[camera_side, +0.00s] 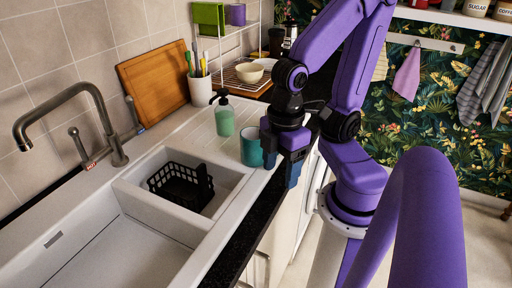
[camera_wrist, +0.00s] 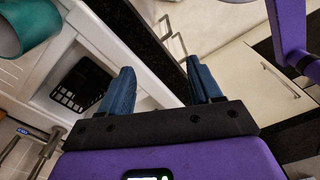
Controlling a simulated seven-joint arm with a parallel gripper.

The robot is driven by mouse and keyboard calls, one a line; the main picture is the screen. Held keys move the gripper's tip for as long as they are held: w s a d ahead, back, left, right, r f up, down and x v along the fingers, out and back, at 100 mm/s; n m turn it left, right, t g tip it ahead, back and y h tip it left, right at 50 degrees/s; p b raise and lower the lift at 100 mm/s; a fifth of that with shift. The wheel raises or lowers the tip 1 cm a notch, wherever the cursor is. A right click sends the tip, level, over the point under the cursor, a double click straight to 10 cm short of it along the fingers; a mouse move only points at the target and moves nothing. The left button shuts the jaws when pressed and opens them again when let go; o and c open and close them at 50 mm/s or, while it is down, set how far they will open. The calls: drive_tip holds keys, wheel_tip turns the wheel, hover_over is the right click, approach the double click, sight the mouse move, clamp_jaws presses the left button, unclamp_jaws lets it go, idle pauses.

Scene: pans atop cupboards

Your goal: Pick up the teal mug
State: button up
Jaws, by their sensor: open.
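The teal mug (camera_side: 250,148) stands upright on the sink's drainer edge, near the counter front. It also shows in the wrist view (camera_wrist: 30,35) at the upper left corner, partly cut off by the frame. My gripper (camera_side: 282,169) is just right of the mug, pointing down past the counter's front edge. In the wrist view my gripper (camera_wrist: 163,82) has its two blue fingers spread apart with nothing between them. The mug lies outside the fingers, off to their left.
A green soap bottle (camera_side: 224,117) stands behind the mug. A black basket (camera_side: 181,186) sits in the small sink basin, left of the mug. A metal tap (camera_side: 85,100) rises at the left. Cupboard fronts with handles (camera_wrist: 281,80) lie below the counter edge.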

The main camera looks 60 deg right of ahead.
drive_tip(key=shift+o, duration=0.9)
drive_tip(key=w+d+r+m, duration=0.2)
drive_tip(key=w+d+m, duration=0.1)
drive_tip(key=w+m, duration=0.5)
drive_tip(key=w+d+r+m, duration=0.3)
drive_tip(key=w+d+m, duration=0.15)
drive_tip(key=w, duration=0.45)
drive_tip(key=s+d+r+m+h, duration=0.25)
drive_tip(key=s+d+m, duration=0.6)
drive_tip(key=m, duration=0.45)
drive_tip(key=shift+t+y, duration=0.25)
drive_tip(key=shift+t, duration=0.05)
drive_tip(key=f, duration=0.3)
drive_tip(key=d+f, duration=0.1)
drive_tip(key=f, duration=0.3)
drive_tip(key=d+f, duration=0.1)
drive_tip(key=f, duration=0.2)
drive_tip(key=shift+w+d+f, duration=0.1)
drive_tip(key=shift+w+f, duration=0.2)
drive_tip(key=shift+w, duration=0.1)
drive_tip(key=shift+s+d+f, duration=0.1)
drive_tip(key=shift+d+f, duration=0.05)
drive_tip(key=shift+f, duration=1.15)
drive_tip(key=shift+d+f, duration=0.15)
drive_tip(key=shift+f, duration=1.1)
